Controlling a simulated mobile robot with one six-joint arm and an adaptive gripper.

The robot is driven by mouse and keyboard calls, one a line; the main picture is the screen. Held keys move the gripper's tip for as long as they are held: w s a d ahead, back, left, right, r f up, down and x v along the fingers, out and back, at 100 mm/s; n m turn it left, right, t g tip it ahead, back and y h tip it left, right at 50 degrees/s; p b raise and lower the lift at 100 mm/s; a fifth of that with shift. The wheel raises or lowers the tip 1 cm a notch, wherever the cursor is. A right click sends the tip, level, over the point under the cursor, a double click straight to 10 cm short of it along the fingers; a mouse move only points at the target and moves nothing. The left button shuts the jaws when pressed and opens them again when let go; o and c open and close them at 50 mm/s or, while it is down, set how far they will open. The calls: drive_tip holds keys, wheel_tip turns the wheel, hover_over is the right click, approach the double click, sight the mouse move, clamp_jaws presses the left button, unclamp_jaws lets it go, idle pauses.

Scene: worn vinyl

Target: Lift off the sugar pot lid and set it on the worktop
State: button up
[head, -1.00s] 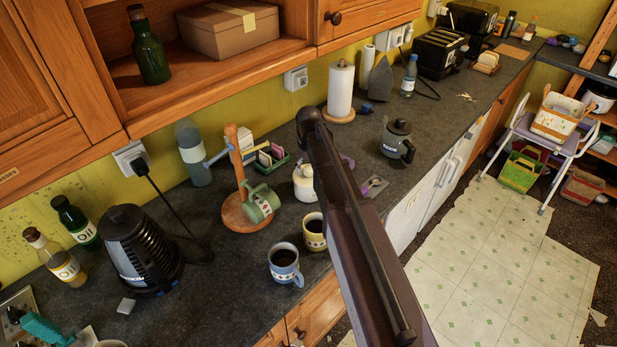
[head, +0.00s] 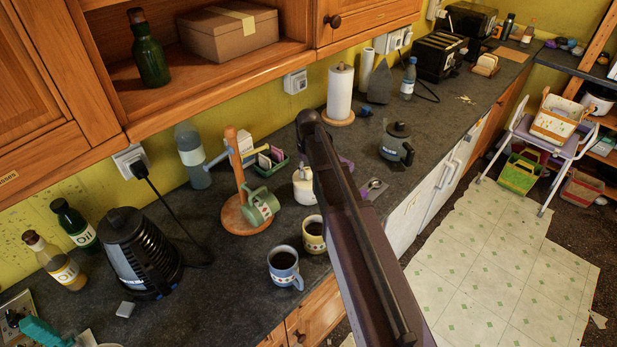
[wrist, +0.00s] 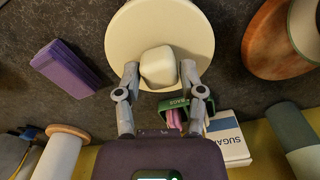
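The sugar pot's round cream lid (wrist: 122,38) fills the upper middle of the wrist view, with its pale square knob (wrist: 159,68) near its lower edge. My gripper (wrist: 160,76) has its two grey fingers either side of the knob, with a narrow gap showing on each side, so it looks open. In the head view the white sugar pot (head: 303,190) stands on the dark worktop (head: 225,285), partly behind my arm. My fingers are hidden there, and I cannot tell whether the lid is seated on the pot.
A wooden mug tree (head: 243,215) with a green mug stands left of the pot. A yellow mug (head: 313,240) and blue mug (head: 284,268) stand in front. A green tea-bag holder (head: 283,163) is behind; a grey teapot (head: 397,150) is right. Bare worktop lies left of the mugs.

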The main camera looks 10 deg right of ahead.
sight(308, 170)
clamp_jaws()
drive_tip(key=shift+r, duration=0.1)
drive_tip(key=shift+r+p, duration=3.4)
drive_tip(key=shift+p, duration=0.15)
